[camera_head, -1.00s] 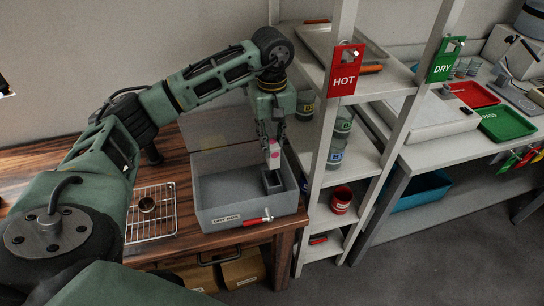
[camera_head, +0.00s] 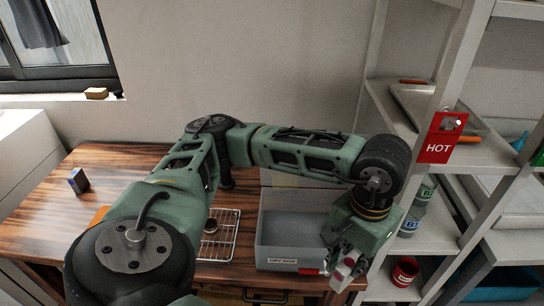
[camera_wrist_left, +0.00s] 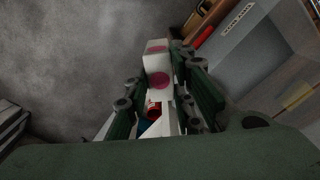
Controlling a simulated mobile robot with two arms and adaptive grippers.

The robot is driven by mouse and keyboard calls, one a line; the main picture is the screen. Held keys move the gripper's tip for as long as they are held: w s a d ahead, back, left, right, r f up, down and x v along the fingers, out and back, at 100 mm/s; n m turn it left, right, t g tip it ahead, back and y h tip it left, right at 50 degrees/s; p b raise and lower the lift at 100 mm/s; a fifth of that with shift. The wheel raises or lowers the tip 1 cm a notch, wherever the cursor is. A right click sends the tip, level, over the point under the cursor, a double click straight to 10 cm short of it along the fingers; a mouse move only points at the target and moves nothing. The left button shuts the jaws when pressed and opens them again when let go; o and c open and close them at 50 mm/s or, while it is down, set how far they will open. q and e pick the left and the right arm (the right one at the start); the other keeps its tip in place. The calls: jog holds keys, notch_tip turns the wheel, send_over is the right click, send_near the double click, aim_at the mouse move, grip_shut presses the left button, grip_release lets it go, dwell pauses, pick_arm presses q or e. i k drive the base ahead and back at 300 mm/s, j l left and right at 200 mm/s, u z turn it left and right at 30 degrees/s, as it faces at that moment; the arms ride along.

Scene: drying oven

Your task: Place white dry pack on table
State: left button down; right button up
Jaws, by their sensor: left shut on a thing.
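My left gripper (camera_head: 350,264) is shut on a small white pack (camera_head: 341,274) with a pink dot. It holds the pack near the front right corner of the grey box, by the table's edge. In the left wrist view, the white pack (camera_wrist_left: 156,56) with its magenta dots sits between the fingers of the gripper (camera_wrist_left: 165,90), with grey floor behind it. The wooden table (camera_head: 115,170) carries the labelled grey box (camera_head: 285,232), whose lid stands up behind. My right gripper is not in view.
A wire rack (camera_head: 222,236) with a small round item stands left of the box. A small dark blue block (camera_head: 78,180) is at the table's far left. A shelf unit with a red HOT sign (camera_head: 437,142) stands at right. The table's left part is largely clear.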

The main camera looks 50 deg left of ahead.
aim_at(63, 213)
jog(key=k+j+u, duration=0.1)
jog(key=u, duration=0.3)
jog(key=k+j+u, duration=0.1)
jog(key=j+u, duration=0.35)
jog(key=k+j+u, duration=0.1)
jog(key=j, duration=0.5)
jog(key=k+j+u, duration=0.1)
jog(key=j, duration=0.55)
jog(key=k+j+u, duration=0.15)
jog(key=j, duration=0.45)
jog(key=i, duration=0.05)
